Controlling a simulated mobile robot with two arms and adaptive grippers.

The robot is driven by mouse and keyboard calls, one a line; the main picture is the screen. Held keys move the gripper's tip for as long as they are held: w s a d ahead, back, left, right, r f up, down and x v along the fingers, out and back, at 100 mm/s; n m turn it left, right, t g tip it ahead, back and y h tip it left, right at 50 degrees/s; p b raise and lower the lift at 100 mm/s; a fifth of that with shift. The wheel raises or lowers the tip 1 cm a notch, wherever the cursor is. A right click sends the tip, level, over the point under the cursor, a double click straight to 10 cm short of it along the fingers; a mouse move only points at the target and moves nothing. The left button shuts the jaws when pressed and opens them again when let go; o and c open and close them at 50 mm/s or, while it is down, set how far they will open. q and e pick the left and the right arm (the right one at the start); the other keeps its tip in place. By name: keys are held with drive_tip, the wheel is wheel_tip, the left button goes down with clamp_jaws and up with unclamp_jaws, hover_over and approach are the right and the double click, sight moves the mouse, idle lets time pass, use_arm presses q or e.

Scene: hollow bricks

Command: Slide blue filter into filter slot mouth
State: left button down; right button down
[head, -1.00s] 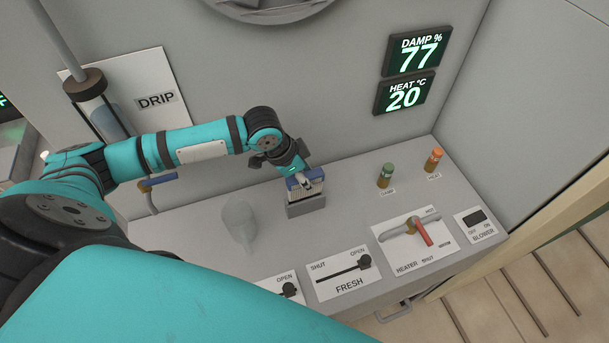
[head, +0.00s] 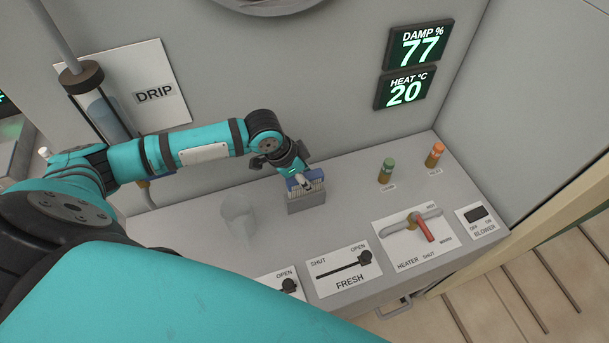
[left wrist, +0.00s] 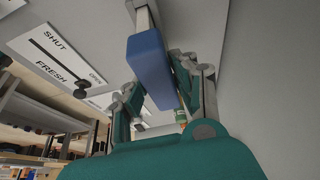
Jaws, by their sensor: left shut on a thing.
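The blue filter (head: 315,175) has a blue top edge and a pale pleated body. My left gripper (head: 304,183) is shut on its blue edge, holding it upright over the small grey filter slot box (head: 306,205) on the counter. The pleated body's lower part meets the box top; whether it is inside the mouth or just above it, I cannot tell. In the left wrist view the blue edge (left wrist: 148,62) lies between my fingers (left wrist: 160,85), with a pale part beyond it. The slot mouth is hidden by the filter. My right gripper is not in view.
A clear cup (head: 238,218) stands left of the box. The FRESH slider (head: 345,270), heater lever (head: 421,227) and blower switch (head: 476,214) line the front. A wall rises behind.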

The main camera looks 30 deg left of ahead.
sight(304, 195)
use_arm(q)
drive_tip(key=shift+f+b, duration=0.8)
drive_tip(key=shift+f, duration=1.15)
drive_tip(key=c, duration=1)
unclamp_jaws()
drive_tip(key=shift+o, duration=0.2)
drive_tip(key=shift+r, duration=0.1)
drive_tip(key=v, duration=1.2)
